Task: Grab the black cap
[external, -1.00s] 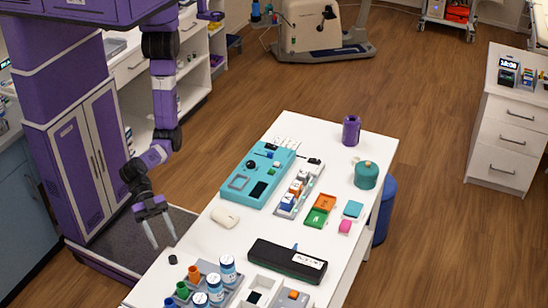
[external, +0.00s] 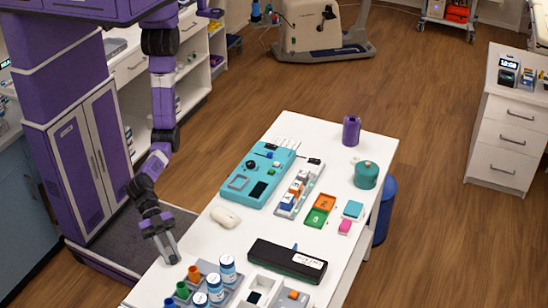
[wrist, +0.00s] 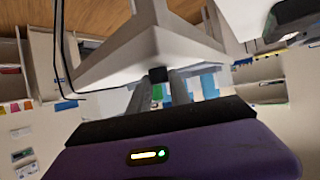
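The black cap (wrist: 157,75) shows in the wrist view as a small dark block between the tips of my two grey fingers. My gripper (wrist: 160,82) is shut on it, with a finger along each side and little or no gap. In the external view my gripper (external: 168,259) points down at the left edge of the white table (external: 205,240).
Close by on the table are a rack with orange, green and blue caps (external: 183,290), white-and-blue jars (external: 227,268) and a computer mouse (external: 226,217).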

